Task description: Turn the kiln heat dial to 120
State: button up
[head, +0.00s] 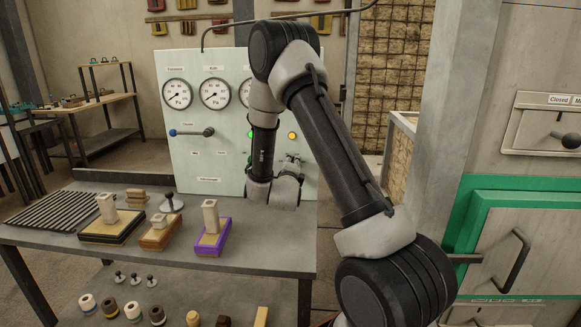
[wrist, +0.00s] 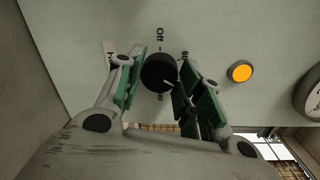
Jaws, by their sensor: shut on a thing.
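The dial is a round black knob (wrist: 158,72) with a white pointer mark on its lower right, in the wrist view. It sits on the pale panel (head: 215,118). "Off" is printed beside it, with a small tick, and another partly covered number shows near the right finger. My gripper (wrist: 161,66) is closed around the knob, one green-padded finger on each side. In the head view my gripper (head: 291,160) is at the panel's lower right, below an orange light, and the knob cannot be made out there. The 120 mark cannot be read.
An orange light (wrist: 240,72) is right of the knob. A green light (head: 251,134) and round gauges (head: 215,94) are on the panel. A lever with a blue end (head: 190,132) is at its left. Blocks and stamps stand on the grey table (head: 270,245) in front.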

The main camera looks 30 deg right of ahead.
dwell(0.3)
jog(key=o, duration=1)
jog(key=v, duration=1.2)
